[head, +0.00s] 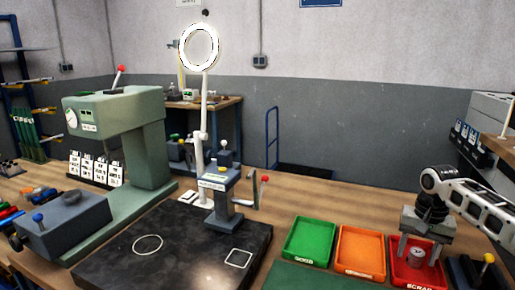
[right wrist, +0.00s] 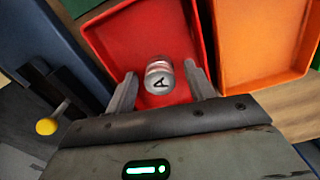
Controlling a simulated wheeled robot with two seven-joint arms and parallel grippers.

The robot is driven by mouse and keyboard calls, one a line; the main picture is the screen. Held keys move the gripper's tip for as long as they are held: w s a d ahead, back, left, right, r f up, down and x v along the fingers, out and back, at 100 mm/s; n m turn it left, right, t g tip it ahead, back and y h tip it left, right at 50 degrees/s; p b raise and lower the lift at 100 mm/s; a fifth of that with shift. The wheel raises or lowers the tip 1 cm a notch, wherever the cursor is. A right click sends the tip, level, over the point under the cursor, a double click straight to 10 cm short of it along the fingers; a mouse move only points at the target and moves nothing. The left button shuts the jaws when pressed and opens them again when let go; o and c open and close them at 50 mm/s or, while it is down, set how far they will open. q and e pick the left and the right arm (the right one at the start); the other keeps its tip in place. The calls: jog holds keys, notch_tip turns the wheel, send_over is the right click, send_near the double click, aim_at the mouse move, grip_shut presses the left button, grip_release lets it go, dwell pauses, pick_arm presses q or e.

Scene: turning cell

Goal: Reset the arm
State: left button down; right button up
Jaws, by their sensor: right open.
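My right gripper (head: 416,252) is over the red tray (head: 401,277) at the right of the head view. The part is in the red tray and also shows between the fingers in the head view (head: 416,257). Whether a finger touches the part, I cannot tell. My left gripper is in neither view.
An orange tray (head: 361,269) and a green tray (head: 310,258) stand left of the red one. A dark fixture with a yellow knob (head: 488,258) is close at the right. A black plate (head: 110,262), a ring lamp (head: 200,48) and a green machine (head: 118,110) stand farther left.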

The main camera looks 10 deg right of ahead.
jog(key=shift+s+a+r, duration=0.1)
jog(key=shift+r, duration=0.6)
jog(key=shift+s+a+r, duration=0.1)
jog(key=shift+r, duration=0.55)
